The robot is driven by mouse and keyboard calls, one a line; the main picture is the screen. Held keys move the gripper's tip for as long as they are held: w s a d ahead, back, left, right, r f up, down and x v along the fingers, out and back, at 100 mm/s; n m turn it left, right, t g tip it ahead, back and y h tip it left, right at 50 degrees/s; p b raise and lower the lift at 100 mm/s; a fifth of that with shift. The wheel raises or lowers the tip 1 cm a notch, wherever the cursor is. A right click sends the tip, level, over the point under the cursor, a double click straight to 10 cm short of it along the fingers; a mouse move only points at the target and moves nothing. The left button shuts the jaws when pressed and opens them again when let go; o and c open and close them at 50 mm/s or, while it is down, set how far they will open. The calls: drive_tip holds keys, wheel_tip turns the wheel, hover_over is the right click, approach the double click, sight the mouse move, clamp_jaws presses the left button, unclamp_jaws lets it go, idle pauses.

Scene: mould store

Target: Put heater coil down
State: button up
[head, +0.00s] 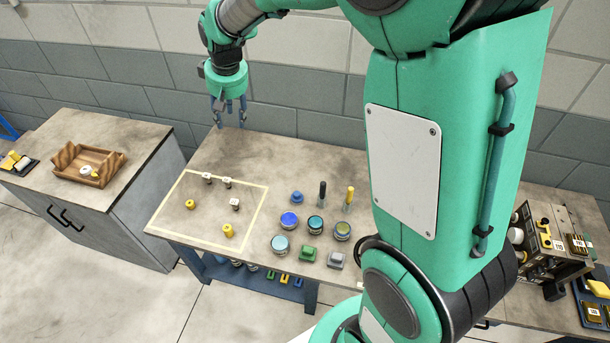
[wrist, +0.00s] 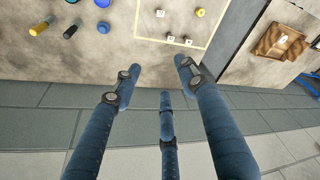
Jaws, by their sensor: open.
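My gripper (head: 228,115) is open and empty, its fingers pointing down over the back edge of the worktable (head: 225,152). In the wrist view its three blue fingers (wrist: 160,80) are spread with nothing between them. A pale taped outline (head: 262,208) on the worktable holds small pieces apart from each other: a yellow piece (head: 190,204), another yellow piece (head: 228,230), and white-and-dark pieces (head: 235,204) (head: 208,178) (head: 227,183). I cannot tell which of these, if any, is the heater coil. My gripper touches none of them.
A wooden tray (head: 115,170) sits on the left cabinet (head: 45,185). A wall rises behind.

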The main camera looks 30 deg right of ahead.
drive_tip(key=s+d+r, duration=0.1)
drive_tip(key=s+r, duration=0.2)
drive_tip(key=s, duration=0.9)
drive_tip(key=s+d+r+m+t, duration=0.1)
drive_tip(key=s+r, duration=0.2)
drive_tip(key=s, duration=0.9)
drive_tip(key=s+r+m+t, duration=0.1)
drive_tip(key=s+r, duration=0.2)
drive_tip(key=s, duration=1)
drive_tip(key=shift+d+r, duration=0.4)
drive_tip(key=shift+s+f, duration=0.1)
wheel_tip(320, 180, down, 5)
drive_tip(key=b, duration=0.5)
drive_tip(key=shift+r, duration=0.2)
drive_tip(key=shift+o, duration=0.2)
